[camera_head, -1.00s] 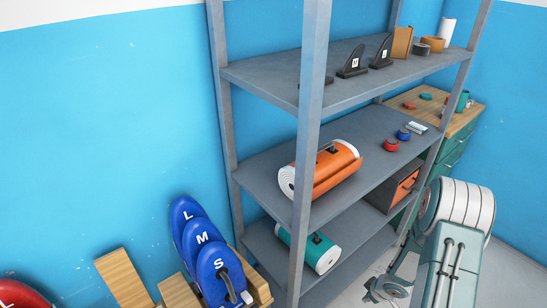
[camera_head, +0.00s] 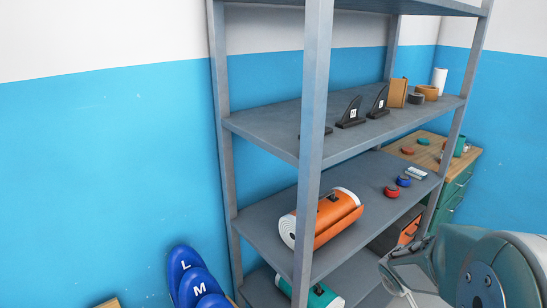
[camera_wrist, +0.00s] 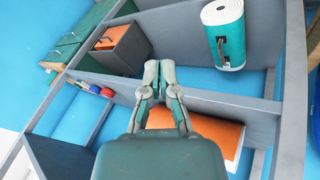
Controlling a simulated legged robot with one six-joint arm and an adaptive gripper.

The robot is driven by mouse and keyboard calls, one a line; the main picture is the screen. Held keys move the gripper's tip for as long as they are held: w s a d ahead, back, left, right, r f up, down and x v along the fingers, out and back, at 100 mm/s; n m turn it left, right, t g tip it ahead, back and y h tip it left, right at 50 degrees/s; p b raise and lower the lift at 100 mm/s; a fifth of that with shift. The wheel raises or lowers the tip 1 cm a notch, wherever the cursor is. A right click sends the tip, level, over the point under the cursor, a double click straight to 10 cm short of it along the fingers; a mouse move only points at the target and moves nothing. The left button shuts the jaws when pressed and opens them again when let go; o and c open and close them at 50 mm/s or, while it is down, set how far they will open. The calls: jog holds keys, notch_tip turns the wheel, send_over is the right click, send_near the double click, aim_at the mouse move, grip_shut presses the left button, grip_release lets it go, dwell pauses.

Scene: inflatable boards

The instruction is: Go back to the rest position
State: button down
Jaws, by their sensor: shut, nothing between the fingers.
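My gripper (camera_wrist: 158,72) is shut and empty in the wrist view, its two fingertips close together in front of the shelf rack. In the head view, part of my gripper and arm shows at the lower right, in front of the rack's right side; the fingertips there are hard to make out. The orange rolled board (camera_head: 320,218) lies on the middle shelf; in the wrist view it shows (camera_wrist: 218,135) partly behind my gripper. The teal rolled board (camera_head: 318,297) on the lower shelf is cut off by the bottom edge; it is whole in the wrist view (camera_wrist: 223,38).
The grey metal rack (camera_head: 310,150) has uprights near my arm. Black fins (camera_head: 352,113) and tape rolls (camera_head: 428,92) stand on its upper shelf. Red (camera_head: 391,192) and blue (camera_head: 404,181) items lie on the middle shelf. Blue boards (camera_head: 190,270) stand at lower left. A green cabinet (camera_head: 455,190) stands behind.

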jog(key=s+a+r+m+y, duration=0.1)
jog(key=s+a+r, duration=0.6)
jog(key=s, duration=0.3)
jog(key=s+a+r+m+y, duration=0.2)
jog(key=s+a+r, duration=0.5)
jog(key=s, duration=0.3)
jog(key=shift+a+r+t+y, duration=0.25)
jog(key=shift+r+t+y, duration=0.05)
jog(key=shift+r, duration=0.6)
